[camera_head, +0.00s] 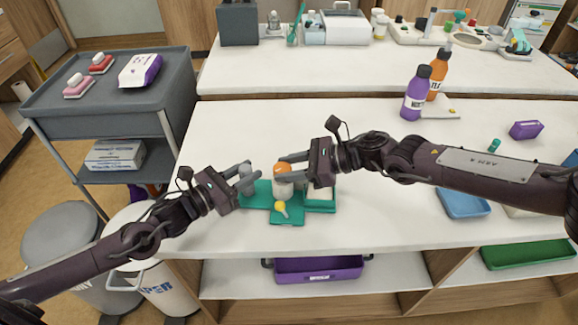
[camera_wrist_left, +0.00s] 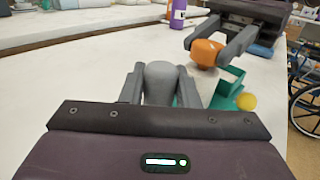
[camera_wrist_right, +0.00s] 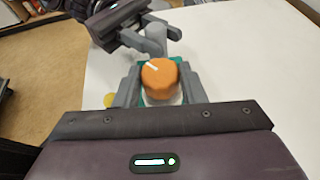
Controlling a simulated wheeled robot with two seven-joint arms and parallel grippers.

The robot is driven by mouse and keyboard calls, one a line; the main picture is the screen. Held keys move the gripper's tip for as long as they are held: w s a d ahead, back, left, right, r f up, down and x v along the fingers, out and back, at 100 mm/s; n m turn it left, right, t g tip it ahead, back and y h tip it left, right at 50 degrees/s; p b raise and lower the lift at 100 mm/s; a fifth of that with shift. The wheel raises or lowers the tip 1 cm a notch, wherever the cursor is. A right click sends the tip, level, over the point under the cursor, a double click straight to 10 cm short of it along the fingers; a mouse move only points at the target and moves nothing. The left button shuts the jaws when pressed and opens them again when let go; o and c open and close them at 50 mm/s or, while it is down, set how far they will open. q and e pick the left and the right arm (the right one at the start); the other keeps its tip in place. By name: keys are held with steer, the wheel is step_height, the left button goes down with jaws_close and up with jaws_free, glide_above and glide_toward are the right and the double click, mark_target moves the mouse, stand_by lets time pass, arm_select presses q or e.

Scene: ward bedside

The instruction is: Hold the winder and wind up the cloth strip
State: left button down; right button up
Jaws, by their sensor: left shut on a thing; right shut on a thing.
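The winder stands on the white table, with a green base (camera_head: 258,199), a grey rounded post (camera_head: 246,172) and an orange knob (camera_head: 283,168) above a whitish roll (camera_head: 284,189). The knob has a white mark on top in the right wrist view (camera_wrist_right: 160,77). A yellow ball (camera_head: 281,207) sits at the front of the base. My left gripper (camera_head: 245,180) is shut on the grey post, seen closely in the left wrist view (camera_wrist_left: 160,82). My right gripper (camera_head: 281,170) is shut on the orange knob. The fingers partly hide the roll; I cannot make out the strip's loose end.
A purple bottle (camera_head: 417,93) and an orange bottle (camera_head: 438,74) stand at the back right. A blue tray (camera_head: 463,203) and a purple box (camera_head: 525,130) lie right. A grey cart (camera_head: 170,88) stands left. The table's middle back is clear.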

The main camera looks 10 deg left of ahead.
steer(key=m+t, duration=0.1)
steer(key=t, duration=0.1)
steer(key=m+t, duration=0.2)
steer(key=s+m+t, duration=0.1)
steer(key=m+t, duration=0.1)
steer(key=shift+a+h, duration=0.1)
steer(key=shift+h, duration=0.2)
steer(key=m+t+h, duration=0.1)
steer(key=m+t, duration=0.2)
steer(key=m+t+h, duration=0.1)
steer(key=shift+s+a+m+t+h, duration=0.2)
steer(key=shift+s+m+t+h, duration=0.1)
steer(key=shift+m, duration=0.1)
steer(key=m+t+h, duration=0.2)
steer(key=m+h, duration=0.1)
steer(key=m+t+h, duration=0.1)
steer(key=m+h, duration=0.1)
steer(key=shift+a+t, duration=0.3)
steer(key=shift+a, duration=0.05)
steer(key=shift+a+m+t+h, duration=0.15)
steer(key=shift+m+t+h, duration=0.25)
steer(key=shift+m+h, duration=2.5)
steer(key=shift+h, duration=0.3)
steer(key=o, duration=1)
steer(key=shift+s, duration=0.1)
steer(key=d+v, duration=0.1)
steer(key=v, duration=1)
steer(key=shift+s+a, duration=0.4)
steer(key=shift+a, duration=0.05)
